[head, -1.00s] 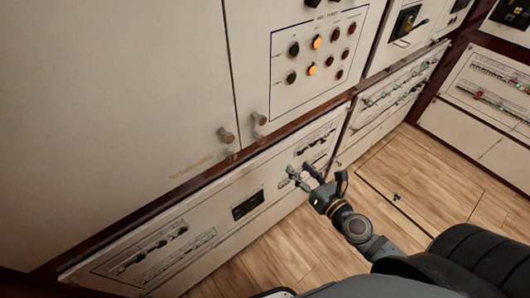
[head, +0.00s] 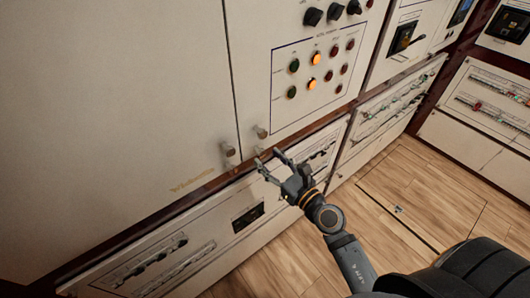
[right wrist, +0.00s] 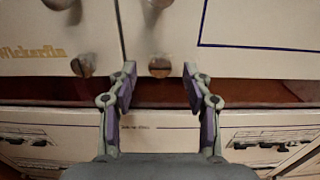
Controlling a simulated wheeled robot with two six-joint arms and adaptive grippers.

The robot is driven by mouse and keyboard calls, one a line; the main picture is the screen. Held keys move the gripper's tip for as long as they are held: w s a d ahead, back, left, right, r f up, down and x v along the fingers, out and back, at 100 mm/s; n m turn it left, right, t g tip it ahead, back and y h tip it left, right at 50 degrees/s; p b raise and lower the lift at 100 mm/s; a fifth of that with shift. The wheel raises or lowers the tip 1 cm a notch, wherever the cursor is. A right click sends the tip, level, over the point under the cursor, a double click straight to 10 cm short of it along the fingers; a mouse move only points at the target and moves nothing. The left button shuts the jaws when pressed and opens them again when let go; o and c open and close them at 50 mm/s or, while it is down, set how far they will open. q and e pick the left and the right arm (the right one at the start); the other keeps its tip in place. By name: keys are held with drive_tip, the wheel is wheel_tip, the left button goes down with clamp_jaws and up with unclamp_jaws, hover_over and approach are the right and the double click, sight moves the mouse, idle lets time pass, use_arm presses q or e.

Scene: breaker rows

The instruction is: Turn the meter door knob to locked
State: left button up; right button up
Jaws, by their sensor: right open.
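Small round knobs sit on two neighbouring cream doors. On the right door, under the lamp panel, are an upper knob (head: 262,131) and a lower knob just below it; the lower one shows in the right wrist view (right wrist: 160,66). The left door has a matching pair, with its upper knob (head: 229,150) and its lower knob (right wrist: 83,66). I cannot read which door is the meter door. My right gripper (head: 268,157) is open and empty. In the right wrist view its fingers (right wrist: 159,86) appear either side of the right door's lower knob, seemingly short of it. My left gripper is out of view.
A lamp panel (head: 312,72) with several red, green and orange lights is on the right door. A dark red ledge (right wrist: 240,93) runs below the doors, above a lower breaker panel (head: 150,262). The wooden floor (head: 375,205) at right is clear.

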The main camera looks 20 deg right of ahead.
drive_tip(key=shift+x, duration=1.4)
clamp_jaws()
